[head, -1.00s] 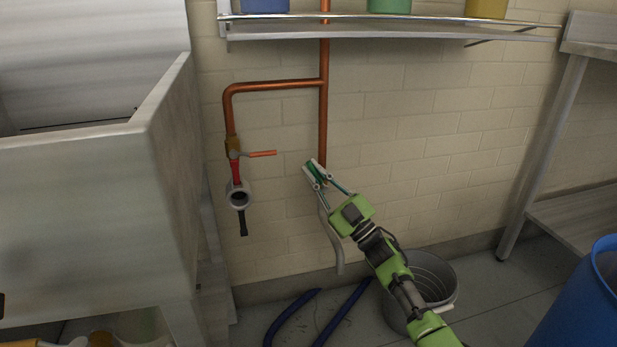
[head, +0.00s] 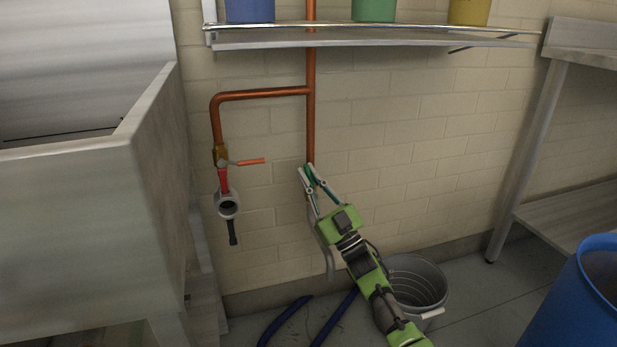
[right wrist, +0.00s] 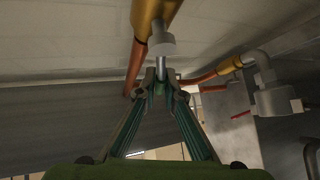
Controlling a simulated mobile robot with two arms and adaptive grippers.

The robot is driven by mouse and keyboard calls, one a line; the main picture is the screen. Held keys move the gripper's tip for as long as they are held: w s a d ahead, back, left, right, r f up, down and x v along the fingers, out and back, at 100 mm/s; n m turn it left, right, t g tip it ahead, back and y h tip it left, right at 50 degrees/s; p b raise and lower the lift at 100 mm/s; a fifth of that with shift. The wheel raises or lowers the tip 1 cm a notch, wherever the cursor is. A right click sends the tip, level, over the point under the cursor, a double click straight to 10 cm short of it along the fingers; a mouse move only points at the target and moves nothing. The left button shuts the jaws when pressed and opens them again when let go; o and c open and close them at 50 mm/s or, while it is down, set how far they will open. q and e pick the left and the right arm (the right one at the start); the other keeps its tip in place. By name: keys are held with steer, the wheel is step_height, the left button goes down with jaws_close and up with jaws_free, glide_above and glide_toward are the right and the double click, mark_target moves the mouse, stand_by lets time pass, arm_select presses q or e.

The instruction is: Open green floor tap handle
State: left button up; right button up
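My right gripper (head: 307,170) is at the lower end of the vertical copper pipe, in front of the wall. Its fingers cover the tap there, and I cannot make out a green handle apart from them. In the right wrist view, the gripper's fingers (right wrist: 161,80) come close together just below a brass valve body (right wrist: 152,14) with a grey fitting (right wrist: 161,45) and a thin metal stem. I cannot tell whether the fingers touch or hold anything. My left gripper is not in view.
A second tap with a red section (head: 223,180) and an orange lever (head: 249,162) is to the left. A steel sink (head: 75,235) stands further left. A grey bucket (head: 420,280), blue hose (head: 290,318) and blue barrel (head: 578,298) are low down. A shelf (head: 370,39) is above.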

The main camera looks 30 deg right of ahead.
steer(key=o, duration=0.4)
steer(key=shift+s, duration=0.1)
steer(key=v, duration=1.2)
steer(key=shift+f, duration=0.1)
